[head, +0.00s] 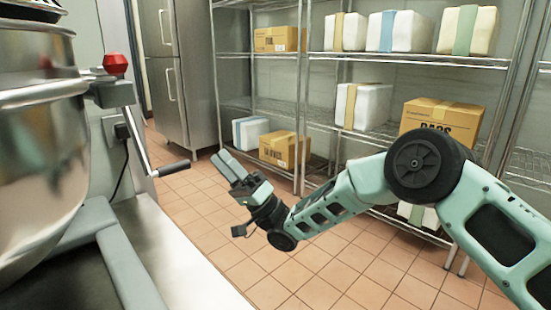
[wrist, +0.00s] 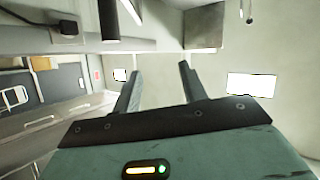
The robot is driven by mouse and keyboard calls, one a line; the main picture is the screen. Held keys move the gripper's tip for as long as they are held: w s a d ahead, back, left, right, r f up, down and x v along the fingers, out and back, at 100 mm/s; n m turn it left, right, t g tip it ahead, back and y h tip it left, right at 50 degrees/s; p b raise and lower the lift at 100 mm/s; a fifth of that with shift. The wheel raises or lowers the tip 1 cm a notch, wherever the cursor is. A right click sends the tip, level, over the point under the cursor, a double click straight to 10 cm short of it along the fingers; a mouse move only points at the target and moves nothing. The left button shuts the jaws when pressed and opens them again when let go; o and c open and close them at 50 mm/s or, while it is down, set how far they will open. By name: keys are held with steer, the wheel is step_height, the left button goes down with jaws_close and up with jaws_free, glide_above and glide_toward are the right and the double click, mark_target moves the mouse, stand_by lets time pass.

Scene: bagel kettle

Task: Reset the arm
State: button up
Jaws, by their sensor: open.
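My gripper (head: 229,168) is in the middle of the head view, held in the air over the tiled floor, to the right of the steel counter. Its jaws point up and to the left. In the wrist view my gripper (wrist: 160,82) shows its two fingers apart with nothing between them. My teal arm (head: 345,200) reaches in from the right side of the head view, bent at a high joint.
A large mixer with a steel bowl (head: 40,130) and a red knob (head: 115,64) stands at left on the counter (head: 175,250). Its crank handle (head: 172,169) juts toward my gripper. Wire shelves (head: 290,110) with boxes stand behind. The tiled floor (head: 290,275) is clear.

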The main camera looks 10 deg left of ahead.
steer(key=s+d+f+g+h, duration=0.1)
steer(key=s+d+f+h, duration=0.2)
steer(key=s+d+h, duration=0.7)
steer(key=s+d+f+h, duration=0.4)
steer(key=s+d+h, duration=0.4)
steer(key=s+d, duration=0.35)
steer(key=s+d+f+g+h, duration=0.1)
steer(key=s+d+f+h, duration=0.2)
steer(key=s+d+h, duration=0.7)
step_height(320, 180, up, 35)
steer(key=a+p, duration=0.1)
steer(key=p, duration=3.4)
steer(key=shift+s+y, duration=0.2)
steer(key=shift+y, duration=0.2)
steer(key=shift+r+n, duration=0.1)
steer(key=shift+n, duration=0.2)
